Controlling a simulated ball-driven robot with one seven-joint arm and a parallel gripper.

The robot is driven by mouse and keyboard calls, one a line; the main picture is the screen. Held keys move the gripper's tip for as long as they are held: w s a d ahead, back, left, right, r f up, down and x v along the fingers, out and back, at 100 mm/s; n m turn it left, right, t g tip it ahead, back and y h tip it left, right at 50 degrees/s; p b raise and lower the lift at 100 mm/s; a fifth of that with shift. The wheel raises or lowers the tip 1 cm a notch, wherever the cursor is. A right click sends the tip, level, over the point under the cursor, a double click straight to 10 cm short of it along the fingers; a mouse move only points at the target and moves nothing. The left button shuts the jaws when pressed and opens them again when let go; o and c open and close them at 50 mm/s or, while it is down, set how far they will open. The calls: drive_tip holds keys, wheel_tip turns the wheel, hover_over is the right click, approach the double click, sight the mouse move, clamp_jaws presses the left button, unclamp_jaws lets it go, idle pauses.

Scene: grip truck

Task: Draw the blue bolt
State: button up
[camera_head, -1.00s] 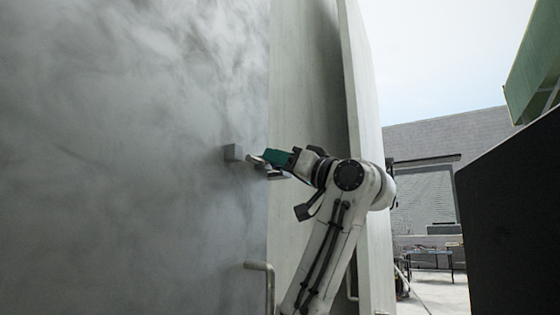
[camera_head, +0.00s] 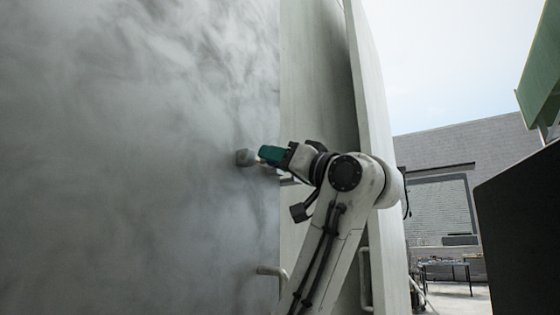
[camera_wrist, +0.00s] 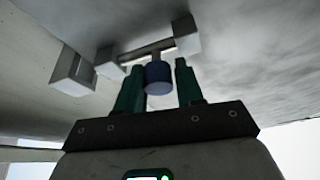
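The blue bolt end (camera_wrist: 158,77) is a short dark-blue cylinder on a grey rod, seen in the wrist view. The rod runs to a bracket bar on the grey panel. My gripper (camera_wrist: 159,65) has its two green fingers apart, one on each side of the blue end. A narrow gap shows at the right finger; contact at the left one cannot be told. In the head view my gripper (camera_head: 262,156) is at a grey block (camera_head: 245,158) on the panel; the blue end is not clearly visible there.
Grey bracket blocks (camera_wrist: 186,35) stand on the panel near the bolt, with another block (camera_wrist: 72,72) at left. A bent handle (camera_head: 270,271) sits lower on the panel. A dark box (camera_head: 525,235) stands at right. Open yard lies beyond.

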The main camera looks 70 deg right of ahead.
drive_tip(key=o, duration=0.4)
drive_tip(key=shift+w+a, duration=0.2)
drive_tip(key=shift+s+f, duration=0.1)
drive_tip(key=shift+s, duration=0.05)
drive_tip(key=b+v, duration=0.4)
drive_tip(key=v, duration=0.6)
drive_tip(key=shift+s+f, duration=0.1)
drive_tip(key=shift+s, duration=0.15)
